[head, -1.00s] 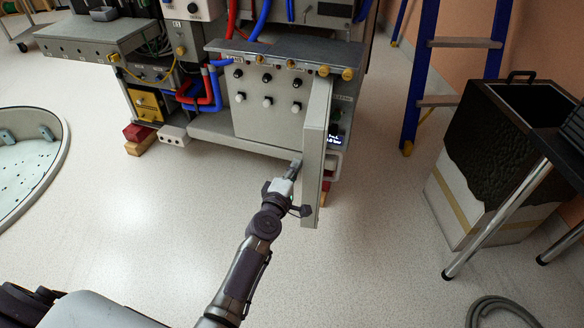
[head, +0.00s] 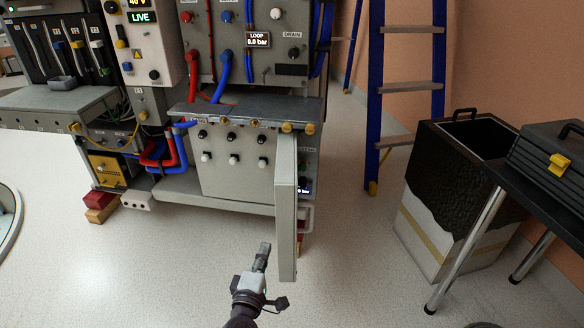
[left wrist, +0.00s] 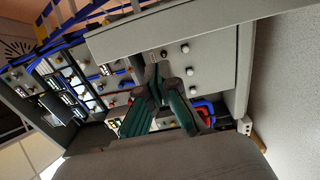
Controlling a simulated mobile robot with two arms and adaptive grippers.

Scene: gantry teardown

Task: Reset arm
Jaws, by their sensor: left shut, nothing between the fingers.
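My left gripper (head: 262,257) is shut and empty in the lower middle of the head view, left of the lower end of an open grey door (head: 286,222). A gap of floor shows between them. In the left wrist view its fingers (left wrist: 158,75) are together in front of the grey machine panel. The panel (head: 238,176) carries several black and white knobs and stands behind the door. My right gripper is not in view.
A black-and-white bin (head: 450,215) and a dark table with a toolbox (head: 550,160) stand at the right. A blue ladder (head: 375,120) leans behind. Red and blue hoses (head: 165,150) hang at the machine's left. The front floor is clear.

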